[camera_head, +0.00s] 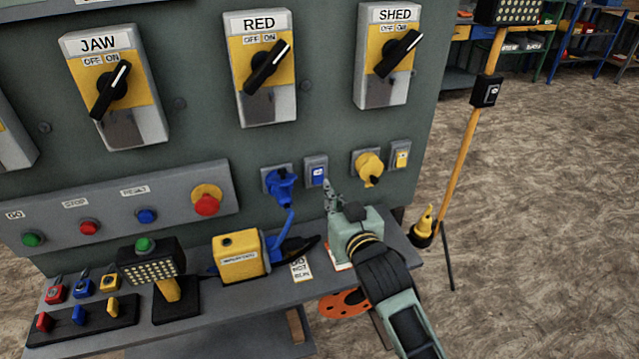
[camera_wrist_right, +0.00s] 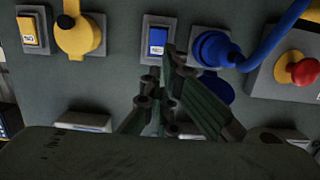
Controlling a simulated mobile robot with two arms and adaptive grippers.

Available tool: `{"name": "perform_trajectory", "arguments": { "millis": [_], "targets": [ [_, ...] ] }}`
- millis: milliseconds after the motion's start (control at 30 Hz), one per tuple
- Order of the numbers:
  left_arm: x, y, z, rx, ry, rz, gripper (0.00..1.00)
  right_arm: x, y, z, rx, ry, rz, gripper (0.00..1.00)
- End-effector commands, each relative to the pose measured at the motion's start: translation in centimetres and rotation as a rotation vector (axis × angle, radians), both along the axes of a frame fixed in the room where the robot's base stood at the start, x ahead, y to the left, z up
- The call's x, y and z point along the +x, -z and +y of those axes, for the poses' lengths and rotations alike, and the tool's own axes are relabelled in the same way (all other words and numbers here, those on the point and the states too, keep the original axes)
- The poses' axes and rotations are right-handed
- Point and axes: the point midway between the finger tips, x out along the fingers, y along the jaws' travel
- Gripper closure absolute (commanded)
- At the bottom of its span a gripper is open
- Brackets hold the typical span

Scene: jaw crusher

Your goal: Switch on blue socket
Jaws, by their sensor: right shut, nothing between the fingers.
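The blue socket (camera_head: 279,183) is on the grey-green panel with a blue plug and cable in it. It also shows in the right wrist view (camera_wrist_right: 214,48), where the picture is turned over. Beside it is a blue rocker switch (camera_head: 316,174) in a grey frame, also in the wrist view (camera_wrist_right: 157,40); I cannot tell its position. My right gripper (camera_head: 329,184) is shut and empty, its fingertips close to the lower edge of this switch. In the wrist view the fingertips (camera_wrist_right: 168,58) overlap the frame's edge; contact is unclear. My left gripper is not in view.
A yellow socket (camera_head: 368,167) and yellow switch (camera_head: 402,159) are to the right. A button panel (camera_head: 118,208) with a red emergency stop (camera_head: 206,199) is to the left. Below, a shelf (camera_head: 215,299) holds a yellow box (camera_head: 239,257) and other devices.

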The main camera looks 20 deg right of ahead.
Motion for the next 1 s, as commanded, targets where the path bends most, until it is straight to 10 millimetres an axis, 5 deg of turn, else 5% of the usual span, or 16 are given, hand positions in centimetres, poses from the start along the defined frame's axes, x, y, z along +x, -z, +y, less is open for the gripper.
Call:
{"name": "perform_trajectory", "arguments": {
  "millis": [500, 1000],
  "targets": [
    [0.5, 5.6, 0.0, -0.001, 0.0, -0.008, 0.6, 8.1, 1.7, 0.3, 0.0, -0.001, 0.0, 1.0],
    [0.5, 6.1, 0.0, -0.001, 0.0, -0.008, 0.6, 9.2, 1.5, 0.3, 0.0, 0.0, 0.001, 1.0]
  ]
}}
